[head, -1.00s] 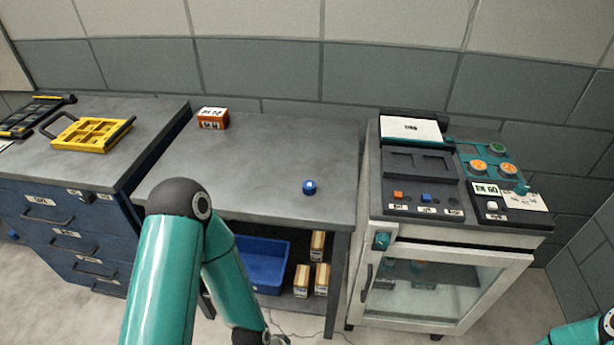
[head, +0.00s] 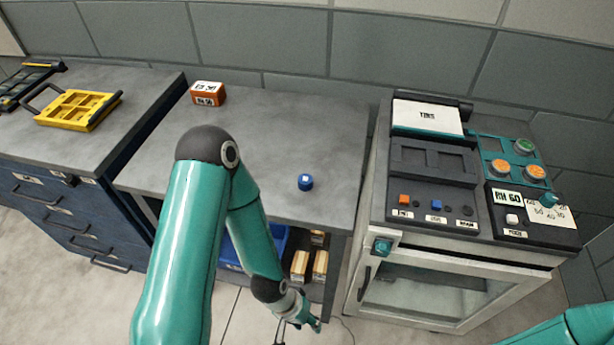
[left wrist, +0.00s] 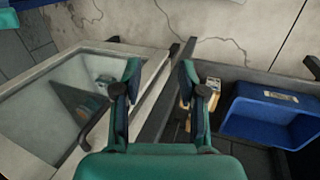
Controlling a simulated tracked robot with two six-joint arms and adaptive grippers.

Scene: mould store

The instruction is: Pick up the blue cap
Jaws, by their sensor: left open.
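The blue cap (head: 305,182) stands on the grey top of the middle bench (head: 270,140), towards its front right, with a pale mark on its top. My left gripper (head: 298,331) is low in front of that bench, below the level of its top and well apart from the cap. In the left wrist view my left gripper (left wrist: 160,78) is open with nothing between its fingers. The cap does not show in that view. Part of my right arm shows at the lower right, but its gripper is out of the picture.
An orange box (head: 208,94) sits at the bench's back left. A glass-doored cabinet (head: 430,290) with a control panel stands to the right. A blue bin (left wrist: 275,115) and small cartons (head: 320,265) are on the lower shelf. The bench top around the cap is clear.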

